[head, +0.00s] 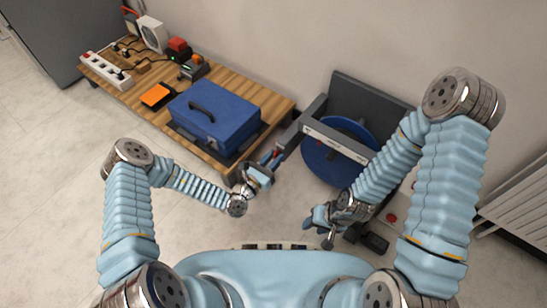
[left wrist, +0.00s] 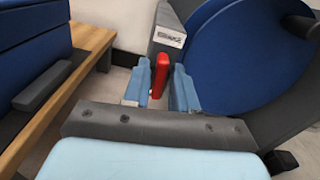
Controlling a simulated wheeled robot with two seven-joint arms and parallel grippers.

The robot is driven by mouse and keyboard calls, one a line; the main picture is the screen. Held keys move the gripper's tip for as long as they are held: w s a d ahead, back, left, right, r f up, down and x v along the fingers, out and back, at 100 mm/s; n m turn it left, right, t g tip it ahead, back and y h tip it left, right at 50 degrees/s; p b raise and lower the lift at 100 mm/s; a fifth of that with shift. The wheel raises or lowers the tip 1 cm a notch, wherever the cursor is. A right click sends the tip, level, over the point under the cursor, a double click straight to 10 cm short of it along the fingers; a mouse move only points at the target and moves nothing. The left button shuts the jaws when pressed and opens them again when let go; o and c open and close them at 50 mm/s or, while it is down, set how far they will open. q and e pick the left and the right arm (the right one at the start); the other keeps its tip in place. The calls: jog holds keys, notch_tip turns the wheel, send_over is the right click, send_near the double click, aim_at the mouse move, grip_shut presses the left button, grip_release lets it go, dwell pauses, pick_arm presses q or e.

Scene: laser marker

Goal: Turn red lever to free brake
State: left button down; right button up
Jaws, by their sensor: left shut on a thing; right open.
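The red lever (left wrist: 160,74) stands upright in the middle of the left wrist view, below a grey block with a white label (left wrist: 168,38). My left gripper (left wrist: 160,88) has one light-blue finger on each side of the lever and is shut on it. In the head view the left gripper (head: 268,165) is at the end of the grey arm of the machine, and little of the lever shows there. My right gripper (head: 322,222) is open and empty, low in front of the machine. A blue disc (head: 325,165) sits in the grey machine frame (head: 352,98).
A wooden bench (head: 225,84) at the left holds a blue toolbox (head: 222,110), an orange pad (head: 157,95) and a white power strip (head: 105,70). A white radiator (head: 515,200) stands at the right. Bare floor lies left of my arms.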

pick_arm(q)
jog(key=n+p, duration=0.2)
jog(key=n, duration=0.2)
jog(key=shift+a, duration=0.1)
jog(key=n, duration=0.4)
jog(key=n+p, duration=0.1)
jog(key=n, duration=0.3)
jog(key=n+p, duration=0.1)
jog(key=n, duration=0.3)
jog(key=shift+w+a+f+n, duration=0.1)
jog(key=shift+f+n, duration=0.2)
jog(key=shift+n, duration=0.3)
jog(key=c, duration=1.2)
grip_release()
jog(key=shift+o, duration=0.2)
